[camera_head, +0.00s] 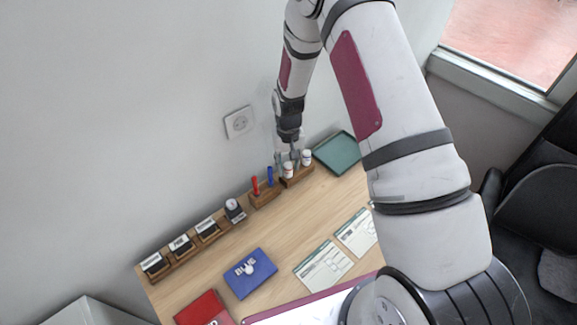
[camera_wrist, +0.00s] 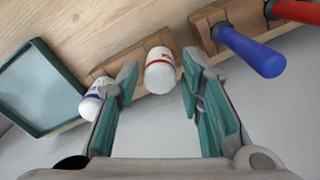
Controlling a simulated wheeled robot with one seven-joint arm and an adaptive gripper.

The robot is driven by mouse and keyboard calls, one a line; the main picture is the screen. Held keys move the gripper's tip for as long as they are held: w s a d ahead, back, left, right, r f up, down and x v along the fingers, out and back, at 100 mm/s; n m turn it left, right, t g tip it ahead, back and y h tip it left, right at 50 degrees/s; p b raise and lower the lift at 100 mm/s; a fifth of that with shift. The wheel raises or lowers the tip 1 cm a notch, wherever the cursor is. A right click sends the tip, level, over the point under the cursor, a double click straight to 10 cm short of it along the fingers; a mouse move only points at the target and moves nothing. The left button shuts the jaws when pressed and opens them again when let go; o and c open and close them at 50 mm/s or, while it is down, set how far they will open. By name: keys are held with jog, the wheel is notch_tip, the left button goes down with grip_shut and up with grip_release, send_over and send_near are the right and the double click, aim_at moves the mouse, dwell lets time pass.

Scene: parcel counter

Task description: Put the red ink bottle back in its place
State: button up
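The red ink bottle (camera_wrist: 160,76), white with a red band, stands at a wooden rack (camera_wrist: 130,62) in the wrist view. In the head view the bottle (camera_head: 288,170) is at the rack's left place, below my gripper (camera_head: 289,157). In the wrist view my gripper (camera_wrist: 160,68) has its teal fingers apart on either side of the bottle, with a visible gap at each side. A blue-banded ink bottle (camera_wrist: 95,103) is at the rack's other place, close to one finger and partly hidden by it.
A teal tray (camera_head: 338,153) lies right of the rack. A holder (camera_head: 264,198) with a red and a blue handle stands left. Stamp holders (camera_head: 181,247), a blue pad (camera_head: 249,272), a red pad (camera_head: 203,308) and forms (camera_head: 323,267) are on the counter. The wall is close behind.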

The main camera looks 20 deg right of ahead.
jog(key=shift+r+p, duration=0.4)
jog(key=shift+r, duration=1.6)
jog(key=o, duration=0.6)
jog(key=shift+c, duration=0.2)
